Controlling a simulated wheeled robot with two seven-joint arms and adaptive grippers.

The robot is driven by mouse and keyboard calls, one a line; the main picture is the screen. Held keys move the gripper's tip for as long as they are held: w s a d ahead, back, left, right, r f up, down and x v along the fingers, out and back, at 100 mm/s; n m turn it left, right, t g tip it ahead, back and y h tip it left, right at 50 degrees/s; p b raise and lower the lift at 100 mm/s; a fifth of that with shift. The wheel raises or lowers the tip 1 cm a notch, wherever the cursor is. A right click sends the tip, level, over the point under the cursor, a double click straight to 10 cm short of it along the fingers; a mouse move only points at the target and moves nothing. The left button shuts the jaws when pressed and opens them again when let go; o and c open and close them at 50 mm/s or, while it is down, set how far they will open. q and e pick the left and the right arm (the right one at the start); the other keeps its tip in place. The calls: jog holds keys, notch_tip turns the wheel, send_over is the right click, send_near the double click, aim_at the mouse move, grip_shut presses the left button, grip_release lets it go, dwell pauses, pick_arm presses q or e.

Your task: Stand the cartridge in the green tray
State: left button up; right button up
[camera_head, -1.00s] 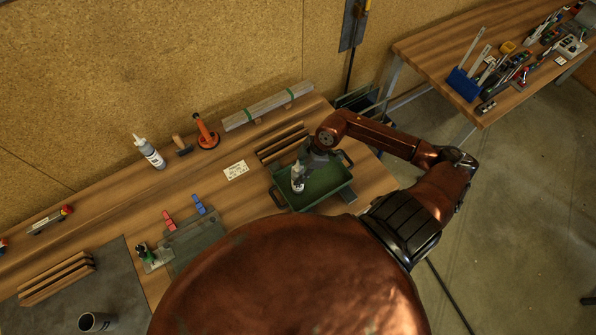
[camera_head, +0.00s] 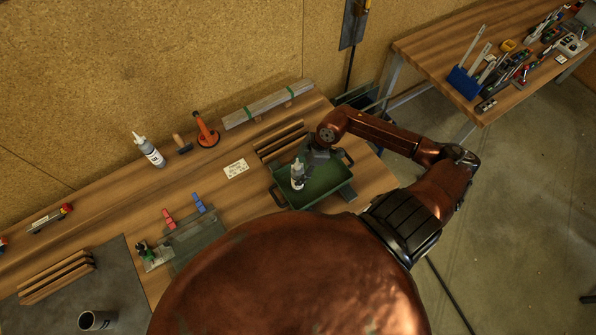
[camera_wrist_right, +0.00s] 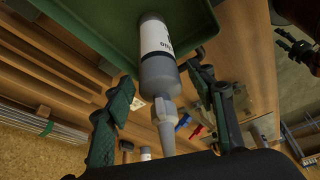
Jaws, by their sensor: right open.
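The cartridge (camera_head: 297,177), grey with a white label and a pale nozzle, stands upright in the green tray (camera_head: 313,201), nozzle up. In the right wrist view the cartridge (camera_wrist_right: 157,72) has its base over the green tray floor (camera_wrist_right: 95,25). My right gripper (camera_head: 314,156) is at the tray, just behind and to the right of the cartridge. In the right wrist view its open fingers (camera_wrist_right: 162,92) show on either side of the cartridge, with gaps visible. My left gripper is not in view.
A similar bottle (camera_head: 150,152) stands on the bench to the left, beside an orange tool (camera_head: 206,132). Wooden strips (camera_head: 282,142) lie behind the tray, and a white card (camera_head: 236,169) lies to its left. Red and blue clamps (camera_head: 199,203) hold a glass panel nearer me.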

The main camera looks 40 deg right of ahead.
jog(key=b+v, duration=0.2)
jog(key=v, duration=0.9)
jog(key=shift+d+r, duration=0.1)
